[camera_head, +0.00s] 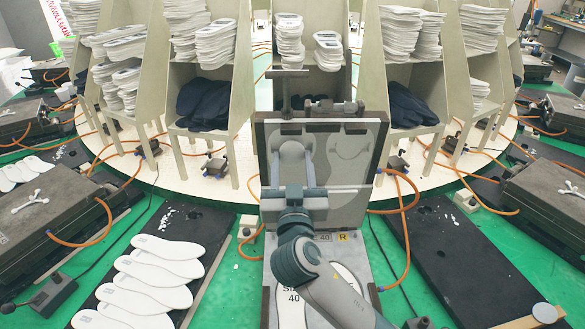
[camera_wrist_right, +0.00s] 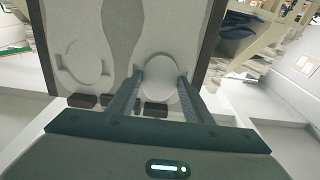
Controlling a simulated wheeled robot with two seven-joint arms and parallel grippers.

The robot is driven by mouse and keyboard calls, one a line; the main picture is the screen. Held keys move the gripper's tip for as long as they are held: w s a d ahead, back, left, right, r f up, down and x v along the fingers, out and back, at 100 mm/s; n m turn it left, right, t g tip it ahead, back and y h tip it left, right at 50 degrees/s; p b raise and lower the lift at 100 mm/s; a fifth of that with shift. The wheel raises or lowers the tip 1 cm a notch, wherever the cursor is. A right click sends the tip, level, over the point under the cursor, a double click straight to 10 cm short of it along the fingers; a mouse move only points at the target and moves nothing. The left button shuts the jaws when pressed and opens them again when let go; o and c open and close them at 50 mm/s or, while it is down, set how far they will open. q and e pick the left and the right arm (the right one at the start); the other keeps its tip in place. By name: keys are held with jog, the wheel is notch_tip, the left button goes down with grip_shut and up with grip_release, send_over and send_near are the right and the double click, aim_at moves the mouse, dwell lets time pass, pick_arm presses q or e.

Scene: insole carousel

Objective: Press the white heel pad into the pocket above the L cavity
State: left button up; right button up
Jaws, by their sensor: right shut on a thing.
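The open mould's raised lid (camera_head: 352,128) stands upright in the middle of the head view, its grey inner face toward me. My right gripper (camera_head: 291,158) is at the left half of this face, one finger on each side of a pale round heel pad (camera_head: 291,149). In the right wrist view the fingers flank the pad (camera_wrist_right: 160,66), which lies at the lid face; how deep it sits in its pocket cannot be told. An empty-looking pocket outline (camera_wrist_right: 83,63) shows beside it. The lower mould plate (camera_head: 352,262) carries an R label; my arm hides much of its left side. My left gripper is out of view.
White insoles (camera_head: 152,270) lie on a dark mat at the left. Shelves with stacked insoles and dark cloth stand behind the lid. An orange hose (camera_head: 402,205) loops right of the mould. A dark plate (camera_head: 470,265) at the right is mostly bare.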

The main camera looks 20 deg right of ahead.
jog(key=shift+x, duration=1)
dwell(0.3)
jog(key=o, duration=0.8)
jog(key=shift+b+v, duration=1.7)
jog(key=shift+v, duration=6.95)
